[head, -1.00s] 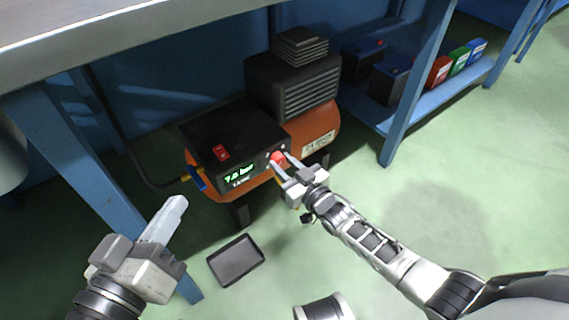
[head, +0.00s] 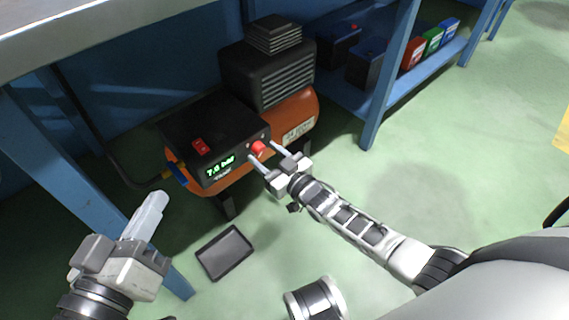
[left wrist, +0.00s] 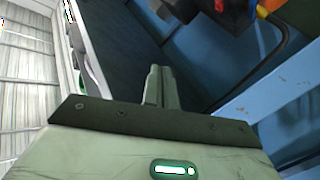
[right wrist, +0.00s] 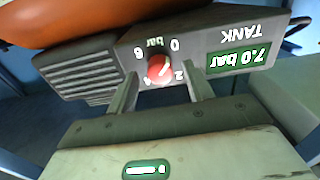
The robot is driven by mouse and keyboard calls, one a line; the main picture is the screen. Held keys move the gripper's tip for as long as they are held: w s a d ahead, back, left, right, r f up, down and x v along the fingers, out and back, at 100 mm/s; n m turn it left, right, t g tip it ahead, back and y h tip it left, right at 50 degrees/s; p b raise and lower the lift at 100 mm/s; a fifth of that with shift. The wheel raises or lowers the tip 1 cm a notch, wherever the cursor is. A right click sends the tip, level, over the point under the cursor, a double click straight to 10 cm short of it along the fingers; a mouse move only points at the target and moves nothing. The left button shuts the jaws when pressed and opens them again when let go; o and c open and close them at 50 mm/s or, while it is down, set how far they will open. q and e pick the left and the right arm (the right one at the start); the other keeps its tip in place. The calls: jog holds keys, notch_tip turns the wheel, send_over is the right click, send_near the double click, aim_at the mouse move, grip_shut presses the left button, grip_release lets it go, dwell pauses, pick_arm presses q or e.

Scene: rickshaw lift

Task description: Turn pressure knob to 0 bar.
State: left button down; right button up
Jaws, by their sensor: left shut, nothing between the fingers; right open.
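The red pressure knob (head: 258,148) is on the front panel of the black compressor control box (head: 215,125). The box's green display (head: 220,167) reads 7.0 bar. In the right wrist view the knob (right wrist: 159,68) appears upside down, with a white mark and dial numbers around it. My right gripper (head: 262,152) is open, its fingertips pointing at the panel on either side of the knob, with a small gap to it. My left gripper (head: 157,200) is shut and empty at lower left, away from the compressor.
The orange tank (head: 300,125) is under the black motor housing (head: 265,75). A red switch (head: 201,146) is on the box top. A dark tray (head: 225,252) lies on the green floor. Blue bench legs (head: 390,80) stand on both sides. A shelf at right holds boxes and colored cartons.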

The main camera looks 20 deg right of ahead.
pick_arm(q)
jog(key=f+y+p, duration=0.1)
jog(key=p, duration=0.1)
jog(key=a+f+m+g+p, duration=0.1)
jog(key=p, duration=0.1)
jog(key=shift+s+a+m+y+p, duration=0.1)
jog(key=shift+a+m+y+p, duration=0.1)
jog(key=shift+m+y+p, duration=0.15)
pick_arm(e)
jog(key=v, duration=1.5)
jog(key=shift+s, duration=0.2)
jog(key=shift+d+r, duration=0.1)
